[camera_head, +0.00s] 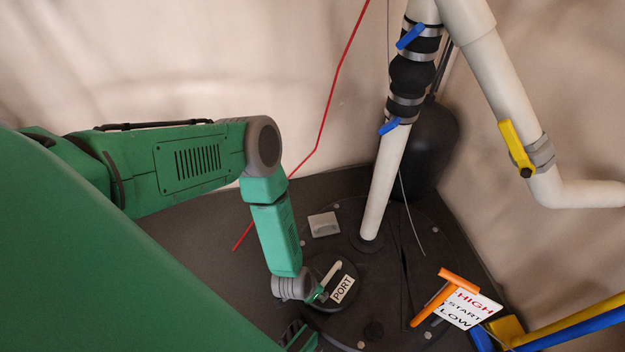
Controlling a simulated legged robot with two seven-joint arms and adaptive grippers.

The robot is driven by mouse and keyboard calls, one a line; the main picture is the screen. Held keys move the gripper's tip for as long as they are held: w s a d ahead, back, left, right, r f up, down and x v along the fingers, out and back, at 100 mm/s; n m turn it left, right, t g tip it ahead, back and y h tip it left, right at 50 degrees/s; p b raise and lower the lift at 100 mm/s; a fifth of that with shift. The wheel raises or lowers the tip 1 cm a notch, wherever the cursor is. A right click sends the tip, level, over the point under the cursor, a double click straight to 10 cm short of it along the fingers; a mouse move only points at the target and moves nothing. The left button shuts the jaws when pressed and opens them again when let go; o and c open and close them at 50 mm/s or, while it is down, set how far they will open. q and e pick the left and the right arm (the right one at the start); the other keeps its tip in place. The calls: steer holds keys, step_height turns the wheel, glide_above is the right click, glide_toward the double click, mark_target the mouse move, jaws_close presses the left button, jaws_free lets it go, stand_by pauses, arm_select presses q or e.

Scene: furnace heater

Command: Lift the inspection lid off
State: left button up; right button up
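The round dark inspection lid (346,305) lies on top of the dark furnace cover, with a white "PORT" label (342,289) on it. A pale bar handle (331,270) stands on the lid. My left arm reaches down from the left, and its grey wrist is just left of the lid. A small green part of my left gripper (318,295) is at the handle's near end. Its fingers are mostly hidden, so I cannot tell if it is closed on the handle.
A white pipe (382,185) with blue-handled valves rises behind the lid. An orange handle (430,304) and a "HIGH START LOW" label (466,307) are to the right. A red line (318,145) runs behind my arm. Yellow and blue pipes cross the lower right.

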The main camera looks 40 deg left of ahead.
arm_select(q)
steer(key=b+x, duration=0.1)
steer(key=x, duration=0.2)
steer(key=shift+w+a+f, duration=0.1)
steer(key=shift+a+f, duration=0.05)
steer(key=shift+f, duration=0.2)
steer(key=shift+w+d+f+b, duration=0.15)
steer(key=shift+d+b, duration=0.05)
steer(key=shift+b, duration=0.1)
steer(key=shift+c, duration=0.3)
steer(key=shift+a, duration=0.1)
jaws_close()
steer(key=c, duration=0.7)
jaws_free()
jaws_close()
